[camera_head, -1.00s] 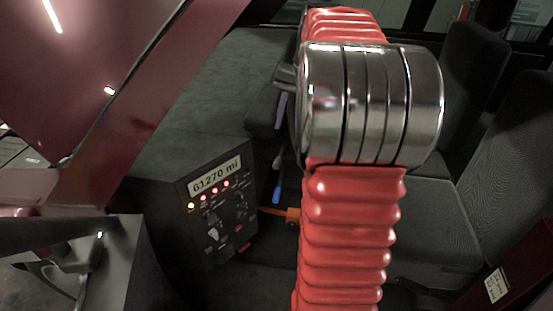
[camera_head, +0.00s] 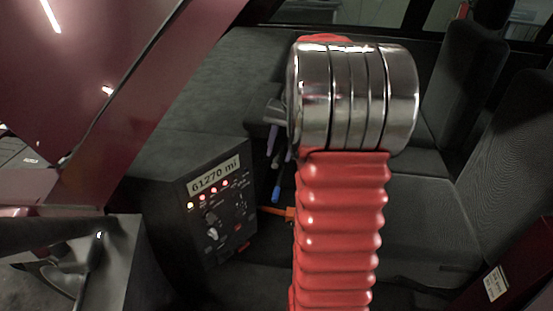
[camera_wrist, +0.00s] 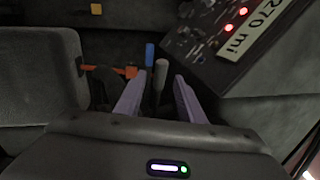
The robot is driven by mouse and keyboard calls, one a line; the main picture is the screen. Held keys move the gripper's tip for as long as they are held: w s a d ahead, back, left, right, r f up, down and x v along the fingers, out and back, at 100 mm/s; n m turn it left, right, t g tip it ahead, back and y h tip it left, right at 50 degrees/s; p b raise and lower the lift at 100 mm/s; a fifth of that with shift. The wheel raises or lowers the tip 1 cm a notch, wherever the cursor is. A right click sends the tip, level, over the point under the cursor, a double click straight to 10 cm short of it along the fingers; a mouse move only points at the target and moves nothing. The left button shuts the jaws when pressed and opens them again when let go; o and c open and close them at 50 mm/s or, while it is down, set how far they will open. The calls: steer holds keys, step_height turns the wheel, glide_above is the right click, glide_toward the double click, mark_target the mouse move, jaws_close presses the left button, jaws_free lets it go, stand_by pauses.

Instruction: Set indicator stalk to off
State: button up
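An orange stalk (camera_head: 274,211) sticks out sideways near the dark control panel; it also shows in the wrist view (camera_wrist: 112,70). A blue-tipped lever (camera_wrist: 149,55) and a grey-tipped lever (camera_wrist: 161,74) stand close to it; the blue tip also shows in the head view (camera_head: 276,193). I cannot tell for certain which is the indicator stalk. My gripper (camera_wrist: 159,80) is open, with its two pale purple fingers apart. The grey-tipped lever appears between the fingertips in the wrist view; contact cannot be told. In the head view, my gripper (camera_head: 280,148) is partly hidden by my red arm.
The dark control panel (camera_head: 219,225) has lit lamps, knobs and a display reading 61270 mi. Dark seats (camera_head: 430,215) lie to the right in the head view. A maroon body frame (camera_head: 120,110) crosses the left side.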

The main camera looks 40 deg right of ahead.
mark_target(277, 160)
steer(key=shift+x, duration=1.75)
steer(key=shift+c, duration=0.4)
jaws_close()
